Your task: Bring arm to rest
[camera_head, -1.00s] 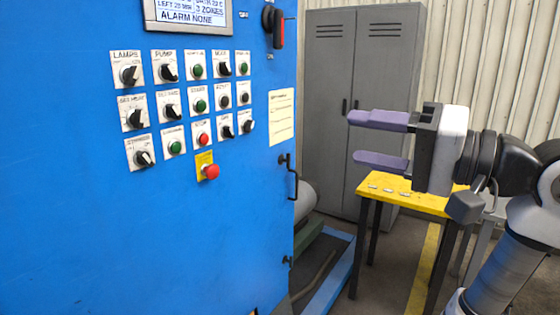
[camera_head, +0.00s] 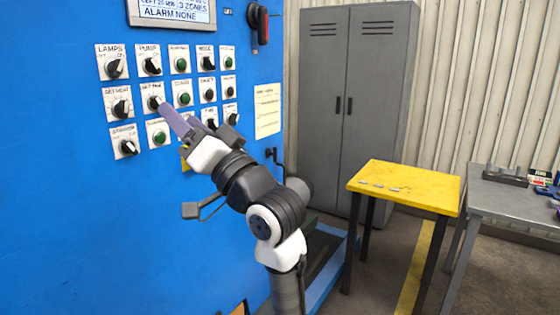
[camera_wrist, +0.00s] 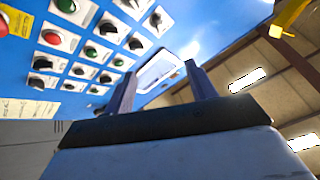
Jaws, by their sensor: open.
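My gripper (camera_head: 180,122) is in front of the blue control cabinet (camera_head: 60,220), its purple fingers pointing up and left toward the knobs and buttons. In the wrist view my gripper (camera_wrist: 160,82) shows two purple fingers set apart with nothing between them. The fingers hide some lower buttons in the head view; I cannot tell there whether they touch the panel. In the wrist view, the red and green buttons and black knobs lie to the left, with the display (camera_wrist: 158,70) beyond the fingers.
A yellow table (camera_head: 420,185) with small flat pieces stands right of my arm. A grey bench (camera_head: 500,195) is at the far right, and a grey locker (camera_head: 370,100) stands behind. A black door handle (camera_head: 277,165) is close to my arm. Open floor lies between the tables.

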